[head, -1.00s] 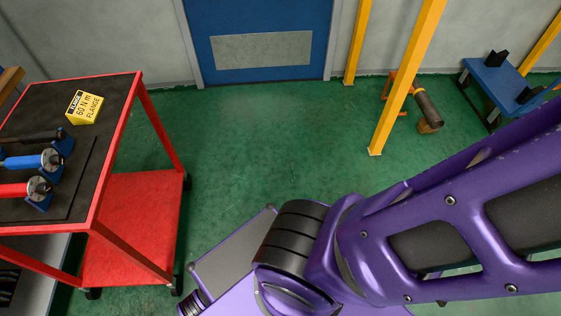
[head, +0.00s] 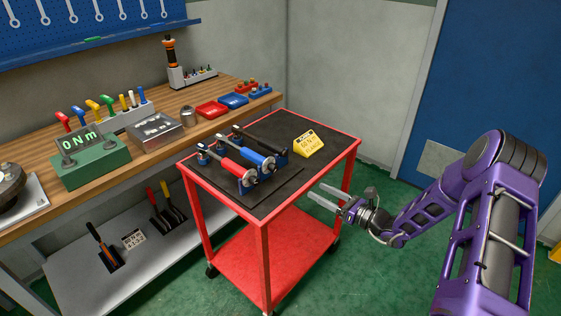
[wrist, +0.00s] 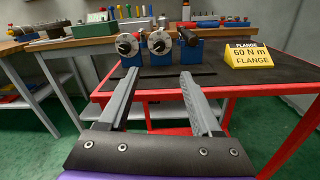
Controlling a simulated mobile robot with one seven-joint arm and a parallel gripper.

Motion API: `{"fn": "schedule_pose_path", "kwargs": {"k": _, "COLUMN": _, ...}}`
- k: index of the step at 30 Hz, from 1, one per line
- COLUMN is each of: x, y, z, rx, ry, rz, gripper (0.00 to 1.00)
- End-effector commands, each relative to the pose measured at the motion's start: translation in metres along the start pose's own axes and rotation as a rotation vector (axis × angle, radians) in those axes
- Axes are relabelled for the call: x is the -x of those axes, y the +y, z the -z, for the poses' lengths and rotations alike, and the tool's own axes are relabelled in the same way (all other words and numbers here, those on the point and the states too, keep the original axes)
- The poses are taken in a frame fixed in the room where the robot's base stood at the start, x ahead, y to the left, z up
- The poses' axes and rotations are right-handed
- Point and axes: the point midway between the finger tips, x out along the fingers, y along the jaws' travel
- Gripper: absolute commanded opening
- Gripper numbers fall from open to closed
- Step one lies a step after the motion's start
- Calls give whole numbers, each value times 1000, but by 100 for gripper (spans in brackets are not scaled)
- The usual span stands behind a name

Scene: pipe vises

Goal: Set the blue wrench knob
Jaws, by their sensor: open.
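The blue wrench (head: 252,153) lies in a blue stand on the red cart's dark top, between a red wrench (head: 235,167) and a black one (head: 262,142). Its round knob (head: 268,165) faces the cart's near right edge; in the wrist view the middle knob (wrist: 159,42) shows a pale dial face, its marks too small to read. My gripper (head: 322,196) is open and empty, just off the cart's right side. In the wrist view its fingers (wrist: 158,76) point at the wrench ends, apart from them. A yellow sign (head: 309,143) reads 60 N m FLANGE.
The red cart's rim (head: 340,162) lies close to my fingers. A wooden bench (head: 210,124) behind holds a green display box (head: 88,162) reading 0 N m, trays and tools. Green floor (head: 365,265) is free right of the cart.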

Motion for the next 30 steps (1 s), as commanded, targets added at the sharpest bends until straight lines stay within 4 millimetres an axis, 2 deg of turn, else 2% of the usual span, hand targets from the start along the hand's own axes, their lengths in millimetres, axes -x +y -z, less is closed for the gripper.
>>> {"fn": "schedule_pose_path", "kwargs": {"k": 18, "x": -129, "y": 1, "z": 1, "rx": 2, "ry": 2, "rz": -5, "gripper": 65}}
{"fn": "schedule_pose_path", "kwargs": {"k": 24, "x": -155, "y": 0, "z": 1, "rx": 3, "ry": 3, "rz": -3, "gripper": 65}}
{"fn": "schedule_pose_path", "kwargs": {"k": 30, "x": -163, "y": 0, "z": 1, "rx": 1, "ry": 2, "rz": -1, "gripper": 65}}
